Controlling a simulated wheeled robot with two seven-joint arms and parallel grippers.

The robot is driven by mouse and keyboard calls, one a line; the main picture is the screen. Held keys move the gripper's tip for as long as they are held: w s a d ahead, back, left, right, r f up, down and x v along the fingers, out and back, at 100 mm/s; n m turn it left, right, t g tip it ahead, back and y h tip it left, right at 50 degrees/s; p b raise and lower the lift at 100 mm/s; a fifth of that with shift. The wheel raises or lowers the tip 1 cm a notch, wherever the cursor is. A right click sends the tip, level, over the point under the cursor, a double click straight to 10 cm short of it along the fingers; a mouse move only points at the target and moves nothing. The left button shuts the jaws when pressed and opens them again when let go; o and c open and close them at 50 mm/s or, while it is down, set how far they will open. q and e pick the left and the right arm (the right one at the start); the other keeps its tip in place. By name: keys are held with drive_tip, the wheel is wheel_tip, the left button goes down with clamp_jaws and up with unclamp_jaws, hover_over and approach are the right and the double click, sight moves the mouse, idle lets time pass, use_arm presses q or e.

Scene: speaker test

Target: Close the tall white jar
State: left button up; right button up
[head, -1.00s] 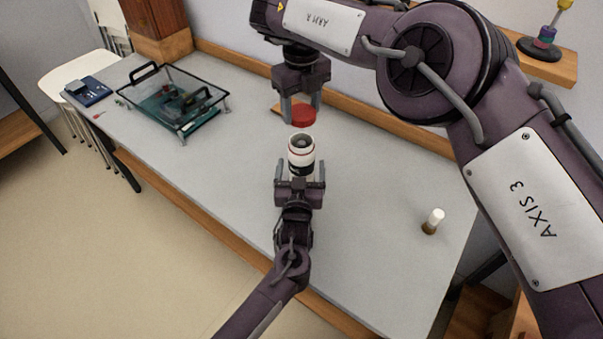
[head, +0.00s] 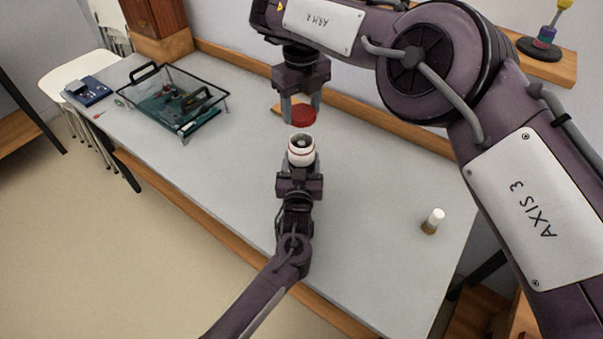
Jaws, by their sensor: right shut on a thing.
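The tall white jar (head: 301,156) stands near the middle of the table, its dark open mouth facing up and a thin red line below the rim. My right gripper (head: 301,110) is shut on a red lid (head: 303,116) and holds it above and slightly beyond the jar, apart from it. My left gripper (head: 300,172) is at the near side of the jar and covers its lower part. Its fingers do not show clearly, so I cannot tell whether they grip the jar.
A glass-sided bin with black handles (head: 172,100) stands at the table's left. A blue device (head: 88,91) lies at the far left end. A small white-capped bottle (head: 433,221) stands at the right. The grey table (head: 370,210) is clear around the jar.

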use_arm(q)
drive_tip(key=shift+c, duration=1.1)
use_arm(e)
hover_over(302, 143)
drive_tip(key=shift+f, duration=2.45)
drive_tip(key=shift+f, duration=0.9)
drive_tip(key=shift+f, duration=0.6)
